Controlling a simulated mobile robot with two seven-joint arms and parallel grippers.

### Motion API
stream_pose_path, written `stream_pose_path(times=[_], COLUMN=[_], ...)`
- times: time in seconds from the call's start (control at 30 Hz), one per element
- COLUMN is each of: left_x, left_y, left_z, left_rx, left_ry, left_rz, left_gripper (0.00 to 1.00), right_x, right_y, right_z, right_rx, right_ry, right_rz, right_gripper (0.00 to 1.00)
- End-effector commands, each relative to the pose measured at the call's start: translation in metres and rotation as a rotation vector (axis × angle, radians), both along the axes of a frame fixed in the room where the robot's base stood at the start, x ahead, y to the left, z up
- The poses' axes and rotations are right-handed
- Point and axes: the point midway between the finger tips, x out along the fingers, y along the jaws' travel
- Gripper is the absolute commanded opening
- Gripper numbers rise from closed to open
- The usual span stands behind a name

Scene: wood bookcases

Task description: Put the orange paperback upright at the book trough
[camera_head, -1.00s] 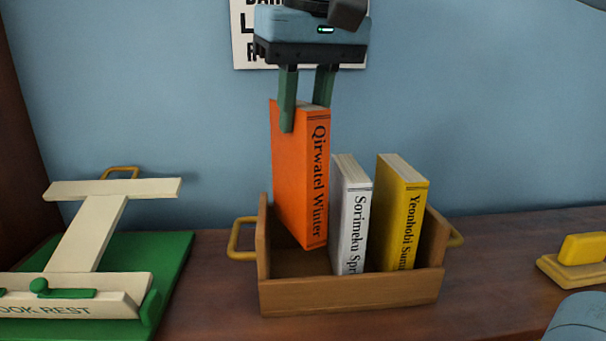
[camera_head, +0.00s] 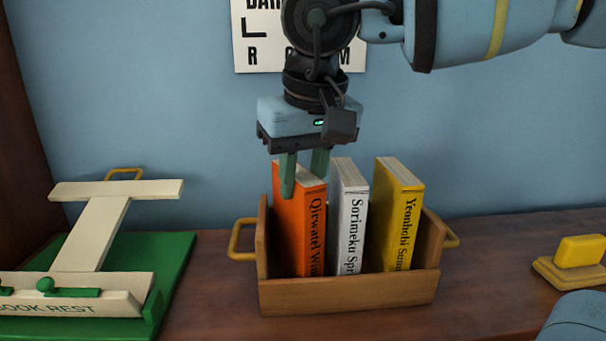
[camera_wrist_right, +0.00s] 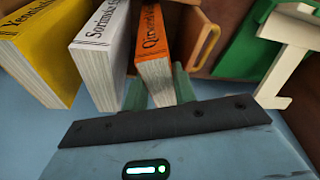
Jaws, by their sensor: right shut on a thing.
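The orange paperback (camera_head: 298,230) stands upright inside the wooden book trough (camera_head: 350,294), at its left end. Its lower part is hidden behind the trough's front wall. My right gripper (camera_head: 304,180) is above the trough, pointing down, shut on the top of the orange paperback. The wrist view shows its fingers (camera_wrist_right: 160,90) on both sides of the orange paperback (camera_wrist_right: 153,50). My left gripper is not seen.
A white book (camera_head: 348,220) and a yellow book (camera_head: 396,215) stand in the trough to the right. A cream and green book rest (camera_head: 95,250) is at the left. A wall sign (camera_head: 250,45) is behind.

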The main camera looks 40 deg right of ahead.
Motion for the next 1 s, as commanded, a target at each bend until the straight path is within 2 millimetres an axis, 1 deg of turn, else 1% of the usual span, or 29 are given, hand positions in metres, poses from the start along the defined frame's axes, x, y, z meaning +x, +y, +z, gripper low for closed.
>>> stream_pose_path(times=[0.2, 0.23, 0.37, 0.4, 0.63, 0.73, 0.77, 0.87, 1.0], left_x=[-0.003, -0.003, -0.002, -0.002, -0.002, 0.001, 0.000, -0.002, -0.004], left_y=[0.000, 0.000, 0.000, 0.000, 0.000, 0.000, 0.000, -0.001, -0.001], left_z=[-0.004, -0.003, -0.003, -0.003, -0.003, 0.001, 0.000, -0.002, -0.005], left_rx=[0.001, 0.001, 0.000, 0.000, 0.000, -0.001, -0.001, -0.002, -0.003], left_ry=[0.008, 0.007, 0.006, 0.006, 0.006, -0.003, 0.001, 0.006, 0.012], left_rz=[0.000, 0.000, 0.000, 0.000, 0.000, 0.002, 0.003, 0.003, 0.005], left_gripper=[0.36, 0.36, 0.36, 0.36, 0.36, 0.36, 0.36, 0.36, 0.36], right_x=[0.001, 0.000, 0.000, 0.000, 0.000, -0.001, 0.000, -0.002, -0.008], right_y=[0.000, 0.000, 0.000, 0.000, 0.000, 0.000, 0.000, 0.000, 0.002], right_z=[-0.003, -0.003, -0.002, -0.002, -0.002, 0.003, 0.004, 0.014, 0.039], right_rx=[0.000, 0.000, 0.000, 0.000, 0.000, 0.000, 0.000, 0.000, 0.001], right_ry=[0.001, 0.002, 0.001, 0.001, 0.000, -0.002, -0.003, -0.002, -0.003], right_rz=[0.000, 0.000, 0.000, 0.000, 0.000, 0.000, 0.000, -0.001, -0.002], right_gripper=[0.00, 0.30, 0.47, 0.49, 0.49, 0.49, 0.49, 0.49, 0.49])
